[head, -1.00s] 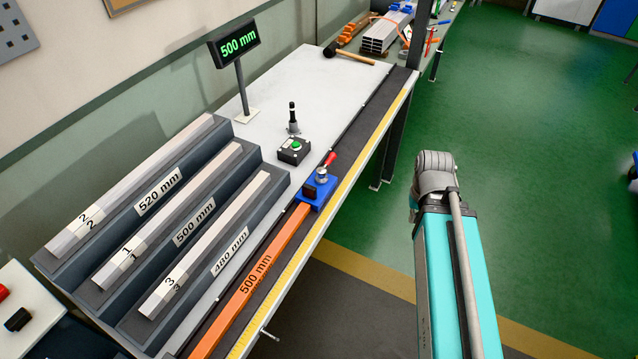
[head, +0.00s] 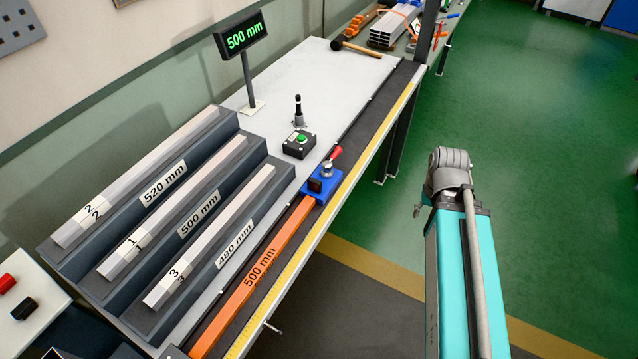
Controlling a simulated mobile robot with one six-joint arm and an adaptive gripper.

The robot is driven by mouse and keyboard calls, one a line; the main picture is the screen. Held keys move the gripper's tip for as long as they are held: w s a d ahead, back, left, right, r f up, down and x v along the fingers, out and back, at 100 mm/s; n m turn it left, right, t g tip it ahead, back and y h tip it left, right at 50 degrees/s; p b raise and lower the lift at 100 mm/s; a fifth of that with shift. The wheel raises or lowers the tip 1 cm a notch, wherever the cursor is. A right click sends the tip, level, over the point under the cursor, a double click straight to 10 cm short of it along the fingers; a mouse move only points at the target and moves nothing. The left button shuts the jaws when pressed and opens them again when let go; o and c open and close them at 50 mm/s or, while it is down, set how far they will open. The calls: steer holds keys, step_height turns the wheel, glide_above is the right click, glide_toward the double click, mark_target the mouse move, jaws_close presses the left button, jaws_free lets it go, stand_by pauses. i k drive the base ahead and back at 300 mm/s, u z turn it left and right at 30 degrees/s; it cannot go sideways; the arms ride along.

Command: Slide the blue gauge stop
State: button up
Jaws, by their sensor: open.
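The blue gauge stop (head: 322,186) sits on the dark rail along the bench's front edge, with a metal knob and a red-handled lever (head: 335,154) on top. It stands at the far end of the orange 500 mm bar (head: 262,266); I cannot tell whether they touch. A yellow scale (head: 343,186) runs beside the rail. A small grey tip of my gripper (head: 417,211) shows left of my teal arm, over the floor and well right of the stop. The rest of the gripper is hidden behind the arm. Nothing is seen held.
A display (head: 242,37) reads 500 mm. A stepped rack (head: 62,262) holds bars marked 520, 500 and 480 mm. A green-button box (head: 299,144) and a black-topped post (head: 298,112) stand behind the stop. A mallet (head: 362,47) lies farther back. The rail beyond the stop looks clear.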

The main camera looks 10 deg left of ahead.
mark_target(316, 186)
steer(key=z, duration=0.4)
steer(key=k, duration=1.25)
steer(key=u, duration=0.55)
steer(key=i, duration=1)
steer(key=z, duration=0.05)
